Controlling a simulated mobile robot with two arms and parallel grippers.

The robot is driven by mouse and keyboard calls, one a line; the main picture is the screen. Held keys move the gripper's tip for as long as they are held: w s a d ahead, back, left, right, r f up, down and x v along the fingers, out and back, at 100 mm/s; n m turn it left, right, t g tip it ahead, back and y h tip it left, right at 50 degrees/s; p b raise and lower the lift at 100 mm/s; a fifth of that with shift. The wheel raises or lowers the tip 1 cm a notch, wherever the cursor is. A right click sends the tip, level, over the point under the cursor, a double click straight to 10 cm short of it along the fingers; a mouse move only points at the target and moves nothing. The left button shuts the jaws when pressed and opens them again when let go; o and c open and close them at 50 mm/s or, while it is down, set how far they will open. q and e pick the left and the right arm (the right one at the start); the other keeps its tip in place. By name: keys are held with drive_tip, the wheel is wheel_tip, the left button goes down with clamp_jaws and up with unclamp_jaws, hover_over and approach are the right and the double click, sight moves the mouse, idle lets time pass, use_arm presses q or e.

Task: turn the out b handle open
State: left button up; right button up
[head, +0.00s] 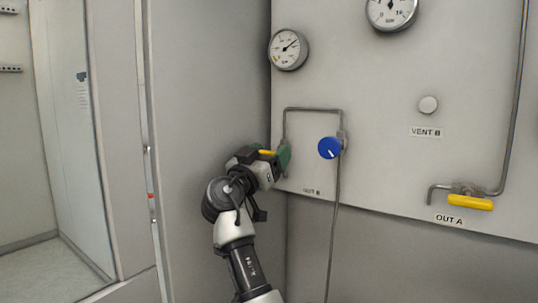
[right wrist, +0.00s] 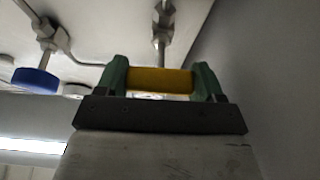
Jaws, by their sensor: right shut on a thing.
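The yellow OUT B handle (head: 267,153) is mostly hidden by my right gripper in the head view. The OUT B label (head: 312,192) is on the panel, below and right of it. My right gripper (head: 282,157) is at the panel's left edge, its green fingers shut on the handle. In the right wrist view the yellow handle (right wrist: 160,80) fills the gap between the two green fingers. A metal pipe fitting (right wrist: 163,18) shows beyond it. How far the handle is turned cannot be told. My left gripper is not in view.
A blue knob (head: 330,148) on a thin pipe is close to the right of my gripper. The yellow OUT A handle (head: 470,203) lies level at the far right. A grey wall (head: 210,90) stands close on the left. Gauges and the VENT B knob (head: 428,105) are higher up.

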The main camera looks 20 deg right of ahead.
drive_tip(key=shift+n+y, duration=0.3)
drive_tip(key=shift+n, duration=0.2)
drive_tip(key=shift+n+t+y, duration=0.3)
drive_tip(key=shift+n+t, duration=0.2)
drive_tip(key=shift+n, duration=0.4)
drive_tip(key=n+t+y, duration=0.1)
drive_tip(key=n, duration=0.1)
drive_tip(key=shift+r+n, duration=0.1)
drive_tip(key=shift+n, duration=0.2)
drive_tip(key=n+t+y+p, duration=0.1)
drive_tip(key=n+p, duration=0.1)
drive_tip(key=n, duration=0.1)
drive_tip(key=shift+r+n+y, duration=0.1)
drive_tip(key=shift+n+y, duration=0.3)
drive_tip(key=n+y+p, duration=0.1)
drive_tip(key=n+p, duration=0.3)
drive_tip(key=p, duration=0.1)
drive_tip(key=n+y+p, duration=0.2)
drive_tip(key=n+p, duration=0.2)
drive_tip(key=n+y+p, duration=0.1)
drive_tip(key=n+p, duration=0.2)
drive_tip(key=p, duration=0.2)
drive_tip(key=shift+n+g+y+p, duration=0.3)
drive_tip(key=shift+n+g+p, duration=0.05)
drive_tip(key=shift+n+g, duration=0.05)
drive_tip(key=shift+f+n+g+p, duration=0.25)
drive_tip(key=shift+n+p, duration=0.45)
drive_tip(key=shift+p, duration=0.45)
